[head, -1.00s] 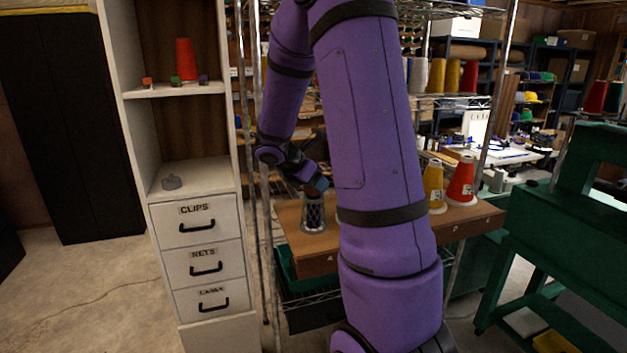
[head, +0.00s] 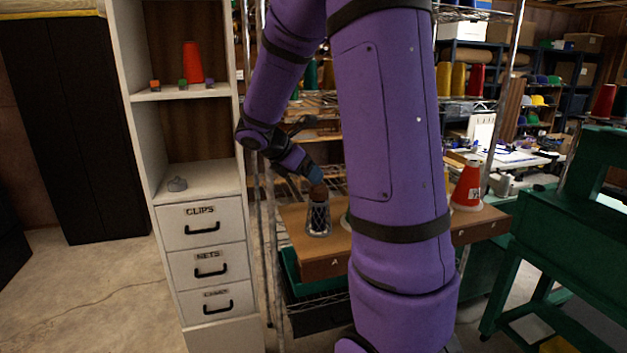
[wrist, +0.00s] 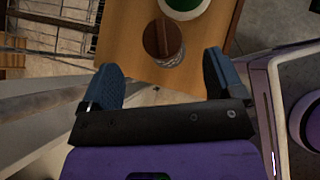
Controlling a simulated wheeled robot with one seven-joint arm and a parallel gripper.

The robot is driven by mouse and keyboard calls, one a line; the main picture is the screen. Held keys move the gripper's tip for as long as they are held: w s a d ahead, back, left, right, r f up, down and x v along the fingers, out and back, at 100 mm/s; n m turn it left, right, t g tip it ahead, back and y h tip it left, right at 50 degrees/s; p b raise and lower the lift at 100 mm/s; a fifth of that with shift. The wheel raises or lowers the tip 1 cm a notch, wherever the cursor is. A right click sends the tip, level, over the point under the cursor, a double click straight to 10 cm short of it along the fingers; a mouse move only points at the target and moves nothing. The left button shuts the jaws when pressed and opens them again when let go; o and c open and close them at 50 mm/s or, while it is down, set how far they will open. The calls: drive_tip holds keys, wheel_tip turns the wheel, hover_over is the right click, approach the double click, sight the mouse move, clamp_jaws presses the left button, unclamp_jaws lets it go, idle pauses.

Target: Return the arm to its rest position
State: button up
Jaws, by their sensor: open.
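My gripper (head: 314,174) is open and empty, with its two blue fingers spread apart in the wrist view (wrist: 163,80). In the head view it hangs just above a cone in a dark net (head: 318,219), which stands upright on the wooden shelf board (head: 325,268). In the wrist view the netted cone's round brown top (wrist: 160,38) shows beyond the fingertips, apart from both. My purple arm is still reached out over the board and hides part of it.
A red cone (head: 467,187) stands on the board to the right. Metal rack posts (head: 249,120) rise close to my forearm. A white drawer cabinet (head: 205,270) is at left, a green machine frame (head: 560,220) at right. Open floor (head: 90,300) lies at far left.

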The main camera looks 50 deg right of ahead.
drive_tip(key=v, duration=0.3)
drive_tip(key=shift+a+r, duration=0.15)
drive_tip(key=shift+r, duration=0.05)
drive_tip(key=s+a+r+m+t+y, duration=0.3)
drive_tip(key=s+a+m+y, duration=0.1)
drive_tip(key=s+a+m, duration=0.4)
drive_tip(key=s+a+r+m+t+y, duration=0.3)
drive_tip(key=s+a+m, duration=0.5)
drive_tip(key=s+a, duration=0.3)
drive_tip(key=shift+s+a+r+t+y, duration=0.35)
drive_tip(key=shift+a+y, duration=0.55)
drive_tip(key=shift+a, duration=1.3)
drive_tip(key=shift+f, duration=0.1)
